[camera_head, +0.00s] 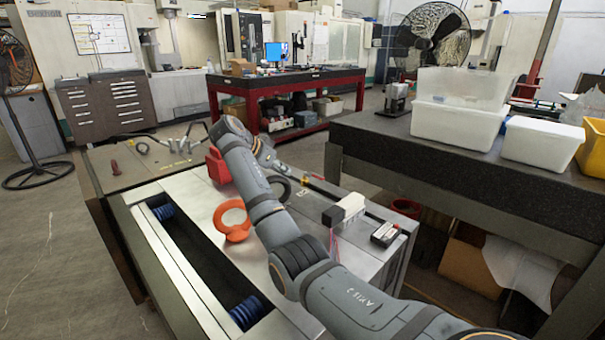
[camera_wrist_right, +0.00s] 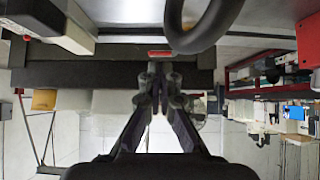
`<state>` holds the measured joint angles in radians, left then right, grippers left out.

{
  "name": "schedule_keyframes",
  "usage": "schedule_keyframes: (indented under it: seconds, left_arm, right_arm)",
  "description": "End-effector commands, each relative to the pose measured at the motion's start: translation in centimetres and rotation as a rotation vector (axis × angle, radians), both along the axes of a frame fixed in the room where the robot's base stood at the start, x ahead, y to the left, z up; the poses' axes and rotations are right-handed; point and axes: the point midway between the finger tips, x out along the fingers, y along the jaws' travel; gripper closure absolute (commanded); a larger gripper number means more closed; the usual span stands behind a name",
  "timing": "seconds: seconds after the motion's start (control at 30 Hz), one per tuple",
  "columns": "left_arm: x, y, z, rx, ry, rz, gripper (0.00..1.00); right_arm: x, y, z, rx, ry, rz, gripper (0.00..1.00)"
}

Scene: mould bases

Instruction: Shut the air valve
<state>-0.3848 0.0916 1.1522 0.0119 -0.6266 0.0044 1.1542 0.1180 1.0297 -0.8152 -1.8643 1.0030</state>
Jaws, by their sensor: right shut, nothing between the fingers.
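My right gripper (camera_wrist_right: 158,76) is shut and empty, its fingertips together in the middle of the wrist view. A small red piece (camera_wrist_right: 160,53), possibly the air valve's handle, shows just beyond the fingertips, against a dark bar. I cannot tell whether the tips touch it. In the head view my right arm reaches over the metal mould base (camera_head: 185,190), and the right gripper (camera_head: 288,172) is small and partly hidden behind the forearm. I cannot make out the valve clearly there. My left gripper is not in view.
An orange lifting ring (camera_head: 235,222), a black ring (camera_wrist_right: 205,25), a red block (camera_head: 217,165), a white block with wires (camera_head: 344,209) and a small switch box (camera_head: 385,234) crowd the top. A dark granite table (camera_head: 450,165) with white bins (camera_head: 455,122) stands at the right.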

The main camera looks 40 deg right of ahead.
Motion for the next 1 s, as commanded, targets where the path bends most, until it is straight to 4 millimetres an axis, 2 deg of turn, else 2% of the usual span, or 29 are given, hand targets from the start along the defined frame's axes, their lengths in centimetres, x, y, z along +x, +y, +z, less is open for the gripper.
schedule_keyframes:
  seconds: [0.27, 0.43, 0.83, 1.0]
  left_arm:
    - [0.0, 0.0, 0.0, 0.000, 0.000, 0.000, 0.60]
    - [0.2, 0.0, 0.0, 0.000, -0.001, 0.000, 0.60]
    - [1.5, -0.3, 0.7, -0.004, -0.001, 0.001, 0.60]
    - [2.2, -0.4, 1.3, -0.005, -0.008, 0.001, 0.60]
  right_arm:
    - [0.0, -0.1, -0.1, 0.000, 0.001, 0.001, 1.00]
    - [0.1, -1.2, -1.2, 0.000, 0.002, -0.001, 1.00]
    - [0.5, -7.5, -6.8, 0.000, 0.003, -0.002, 1.00]
    - [0.8, -10.1, -6.8, 0.000, 0.001, -0.001, 1.00]
